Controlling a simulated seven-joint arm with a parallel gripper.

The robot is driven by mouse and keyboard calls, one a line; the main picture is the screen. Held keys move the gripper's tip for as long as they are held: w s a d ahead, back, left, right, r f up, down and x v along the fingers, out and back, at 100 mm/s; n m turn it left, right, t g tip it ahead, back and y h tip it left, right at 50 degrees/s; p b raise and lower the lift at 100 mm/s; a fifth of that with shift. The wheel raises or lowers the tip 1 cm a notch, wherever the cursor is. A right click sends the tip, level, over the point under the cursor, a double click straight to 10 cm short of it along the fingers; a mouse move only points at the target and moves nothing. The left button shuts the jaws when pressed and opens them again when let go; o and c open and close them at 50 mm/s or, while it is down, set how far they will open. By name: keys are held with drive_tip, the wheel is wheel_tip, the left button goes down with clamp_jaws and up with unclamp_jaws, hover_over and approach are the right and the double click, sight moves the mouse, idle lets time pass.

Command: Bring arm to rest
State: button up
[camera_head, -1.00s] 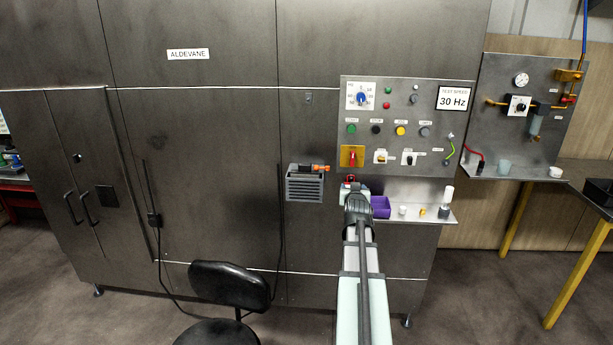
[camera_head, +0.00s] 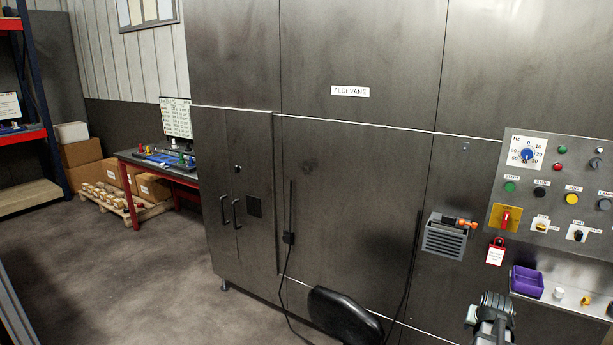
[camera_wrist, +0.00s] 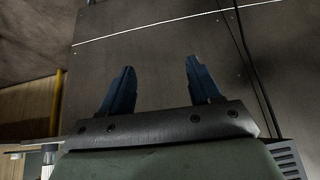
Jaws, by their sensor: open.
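My arm shows at the lower right of the head view, and its end with my gripper (camera_head: 494,312) is in front of the steel cabinet, below the control panel. In the wrist view my gripper (camera_wrist: 157,90) has two blue fingers spread wide apart with nothing between them. Behind the fingers is the dark cabinet face (camera_wrist: 155,62). My gripper touches nothing that I can see. A red and white tag (camera_head: 496,252) hangs below the red switch (camera_head: 506,218) on its yellow plate, above my gripper.
A shelf holds a purple bin (camera_head: 527,282) and small parts right of my gripper. A grey vented box (camera_head: 445,240) is on the cabinet to the left. A black chair (camera_head: 345,315) stands in front. A red-legged bench (camera_head: 150,172) stands far left; the floor before it is clear.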

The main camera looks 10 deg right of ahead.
drive_tip(key=s+a+f+n+g+y, duration=0.25)
drive_tip(key=s+a+f, duration=0.25)
drive_tip(key=a+f, duration=0.8)
drive_tip(key=s+a+f+n+g+y, duration=0.1)
drive_tip(key=s+a+f+g+y, duration=0.3)
drive_tip(key=a+f, duration=0.95)
drive_tip(key=s+a+f+n+g, duration=0.1)
drive_tip(key=s+a+f+n, duration=0.1)
drive_tip(key=s+a, duration=0.4)
drive_tip(key=s+a+f+n+g+h, duration=0.1)
drive_tip(key=s+a+f+g, duration=0.1)
drive_tip(key=s+a+f, duration=0.3)
drive_tip(key=s+a+f+n+g+h, duration=0.1)
drive_tip(key=s+a+f+n+g, duration=0.1)
drive_tip(key=s+a, duration=0.7)
drive_tip(key=shift+a+f+n, duration=0.35)
drive_tip(key=shift+a+f, duration=0.45)
drive_tip(key=shift+a, duration=0.45)
idle(1.3)
